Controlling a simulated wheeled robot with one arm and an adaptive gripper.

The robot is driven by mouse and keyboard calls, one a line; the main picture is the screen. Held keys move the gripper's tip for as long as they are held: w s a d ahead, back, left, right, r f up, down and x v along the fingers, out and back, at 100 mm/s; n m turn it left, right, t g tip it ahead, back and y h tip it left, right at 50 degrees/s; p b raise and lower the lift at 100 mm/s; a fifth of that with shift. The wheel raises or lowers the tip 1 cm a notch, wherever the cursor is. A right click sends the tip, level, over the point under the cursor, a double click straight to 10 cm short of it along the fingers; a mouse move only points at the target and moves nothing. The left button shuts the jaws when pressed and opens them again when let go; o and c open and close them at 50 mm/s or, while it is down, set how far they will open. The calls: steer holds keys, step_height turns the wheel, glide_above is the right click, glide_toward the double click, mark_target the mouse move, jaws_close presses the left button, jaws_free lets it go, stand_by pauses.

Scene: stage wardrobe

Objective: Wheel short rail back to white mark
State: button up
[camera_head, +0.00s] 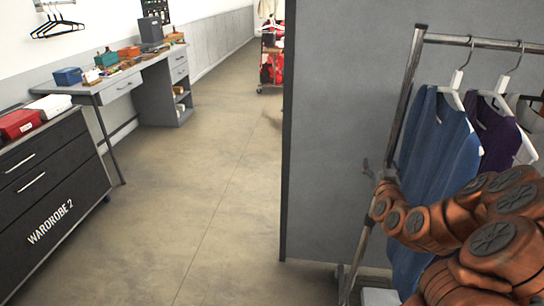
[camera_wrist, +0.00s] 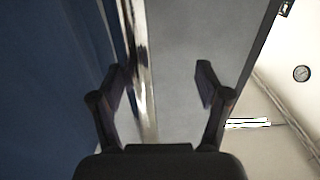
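A chrome clothes rail (camera_head: 405,92) stands at the right in the head view, with blue (camera_head: 436,150) and purple (camera_head: 497,138) garments on white hangers. My gripper (camera_head: 373,172) is at the rail's left upright, about halfway up. In the wrist view my gripper (camera_wrist: 162,76) is open, its two dark fingers apart. The shiny upright (camera_wrist: 140,65) runs between the fingers, closer to the left one; whether it touches is unclear. My orange arm hides the rail's lower right part. I cannot make out a white mark on the floor.
A grey partition (camera_head: 335,130) stands directly behind the rail. A black drawer unit (camera_head: 60,185) marked "WARDROBE 2" and a grey desk (camera_head: 125,85) line the left wall. Another rack with red items (camera_head: 272,68) stands far back. The floor between is clear.

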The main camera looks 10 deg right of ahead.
steer(key=w+a+p, duration=0.2)
steer(key=w+a, duration=0.1)
steer(key=a, duration=0.7)
steer(key=w+a+p, duration=0.2)
steer(key=w+a, duration=0.2)
steer(key=a, duration=0.6)
steer(key=w+a+p, duration=0.2)
steer(key=w+a, duration=0.1)
steer(key=a, duration=0.7)
steer(key=shift+w+a, duration=0.25)
steer(key=shift+w, duration=0.1)
stand_by(1.8)
steer(key=shift+d, duration=0.2)
steer(key=shift+s+d, duration=0.25)
steer(key=shift+d, duration=0.15)
steer(key=p+v, duration=0.5)
steer(key=v, duration=0.7)
steer(key=shift+p, duration=0.3)
stand_by(0.3)
steer(key=shift+w, duration=0.1)
stand_by(0.3)
